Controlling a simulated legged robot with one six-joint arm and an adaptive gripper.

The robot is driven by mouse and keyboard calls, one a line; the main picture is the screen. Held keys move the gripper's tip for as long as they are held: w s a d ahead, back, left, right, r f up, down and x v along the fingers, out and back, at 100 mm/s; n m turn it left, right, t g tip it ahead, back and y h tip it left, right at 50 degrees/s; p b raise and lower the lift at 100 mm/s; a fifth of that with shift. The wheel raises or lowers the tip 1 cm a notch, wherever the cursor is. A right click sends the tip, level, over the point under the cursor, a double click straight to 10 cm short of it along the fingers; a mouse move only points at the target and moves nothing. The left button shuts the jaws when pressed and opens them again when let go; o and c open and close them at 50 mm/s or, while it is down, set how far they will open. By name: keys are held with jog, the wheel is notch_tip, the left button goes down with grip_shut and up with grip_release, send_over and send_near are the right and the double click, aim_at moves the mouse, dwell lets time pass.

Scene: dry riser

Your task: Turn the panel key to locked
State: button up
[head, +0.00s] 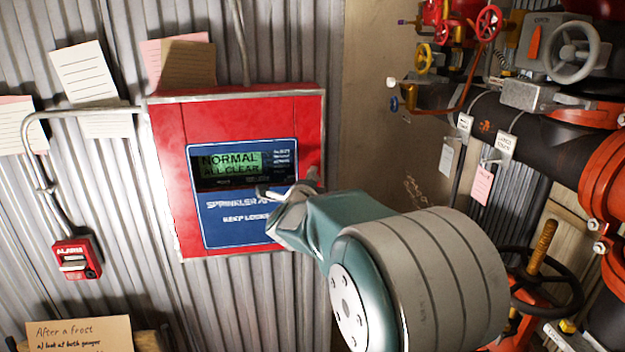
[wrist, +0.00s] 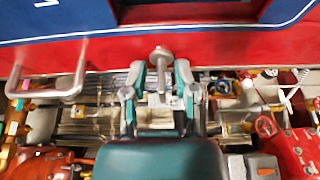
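The red panel (head: 170,150) hangs on the corrugated wall, with a blue label plate and a screen (head: 228,163) reading "NORMAL ALL CLEAR". My gripper (head: 285,200) is in front of its lower right part and hides some of the label. In the wrist view, a small grey metal key (wrist: 160,58) stands out from the red panel face (wrist: 225,45). My gripper (wrist: 157,85) is open there, one finger on each side of the key, with gaps visible on both sides. I cannot read the key's position markings.
A grey bar handle (wrist: 45,88) shows left of my gripper in the wrist view. A red alarm box (head: 75,260) is at lower left. Pipes, valves and a grey handwheel (head: 572,52) crowd the right side. Paper notes (head: 84,75) hang on the wall.

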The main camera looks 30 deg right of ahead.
grip_shut()
jog(key=shift+n, duration=0.3)
jog(key=n+t, duration=0.1)
jog(key=n, duration=0.2)
jog(key=shift+f+n+t, duration=0.15)
jog(key=shift+n+t, duration=0.15)
jog(key=n+t, duration=0.2)
jog(key=n, duration=0.3)
jog(key=n+t+y, duration=0.1)
jog(key=n, duration=0.2)
jog(key=n+t+y, duration=0.1)
jog(key=n, duration=0.2)
jog(key=shift+d, duration=0.1)
jog(key=shift+n+t+y, duration=0.5)
jog(key=shift+n+y, duration=0.3)
jog(key=shift+n, duration=0.95)
jog(key=shift+n+t+y, duration=0.5)
jog(key=shift+n+y, duration=0.3)
jog(key=shift+n, duration=0.95)
